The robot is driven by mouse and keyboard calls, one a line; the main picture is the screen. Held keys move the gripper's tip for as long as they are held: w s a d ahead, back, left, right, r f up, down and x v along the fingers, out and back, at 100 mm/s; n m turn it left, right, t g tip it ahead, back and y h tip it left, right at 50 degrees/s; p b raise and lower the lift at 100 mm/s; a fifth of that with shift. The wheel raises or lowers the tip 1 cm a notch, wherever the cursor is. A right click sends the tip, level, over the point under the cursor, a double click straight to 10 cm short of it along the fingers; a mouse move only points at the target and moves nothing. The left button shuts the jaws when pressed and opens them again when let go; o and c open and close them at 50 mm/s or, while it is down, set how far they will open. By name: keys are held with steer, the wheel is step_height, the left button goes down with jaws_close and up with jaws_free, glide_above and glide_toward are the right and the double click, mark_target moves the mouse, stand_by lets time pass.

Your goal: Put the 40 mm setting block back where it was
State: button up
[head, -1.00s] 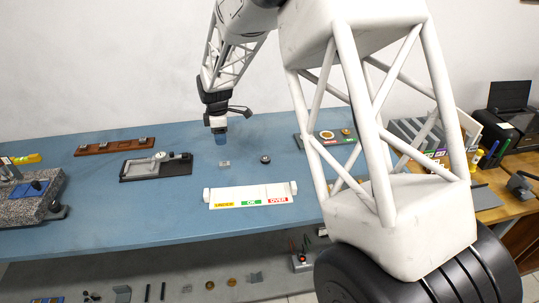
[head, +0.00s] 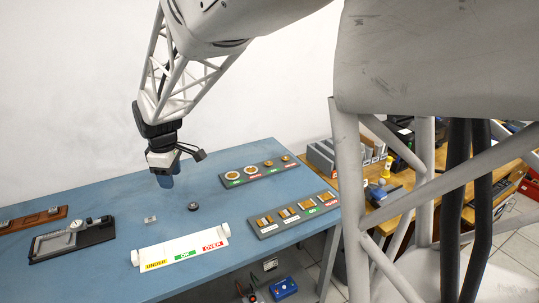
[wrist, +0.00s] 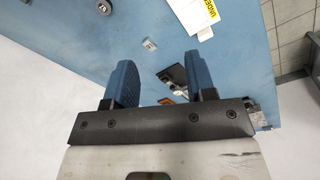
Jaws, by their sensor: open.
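A small pale grey block (head: 150,219) lies on the blue bench, left of a dark round piece (head: 193,207). The block also shows in the wrist view (wrist: 149,44), beyond my fingertips; its size marking is too small to read. A brown wooden rack (head: 30,218) carrying small grey blocks is cut off at the left edge. A dark gauge fixture (head: 72,238) sits in front of it. My gripper (head: 165,181) is open and empty, pointing down above the bench behind the block. In the wrist view, nothing is held between its two blue fingers (wrist: 161,75).
A white tray (head: 180,246) marked UNDER, OK and OVER lies at the bench's front. Two dark boards, one with round pieces (head: 262,172) and one with small blocks (head: 293,213), lie to the right. Bare blue bench surrounds the block.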

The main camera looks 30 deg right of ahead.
steer(key=s+d+r+m, duration=0.1)
steer(key=s+d+m, duration=0.2)
steer(key=s, duration=0.8)
steer(key=s+d+r+m+t, duration=0.1)
steer(key=s+d+m, duration=0.3)
steer(key=s, duration=0.7)
steer(key=s+d+r+m, duration=0.2)
steer(key=s+m, duration=0.3)
steer(key=s, duration=0.6)
steer(key=shift+s+d+r+t, duration=0.25)
steer(key=shift+d+t, duration=0.15)
steer(key=shift+d, duration=0.45)
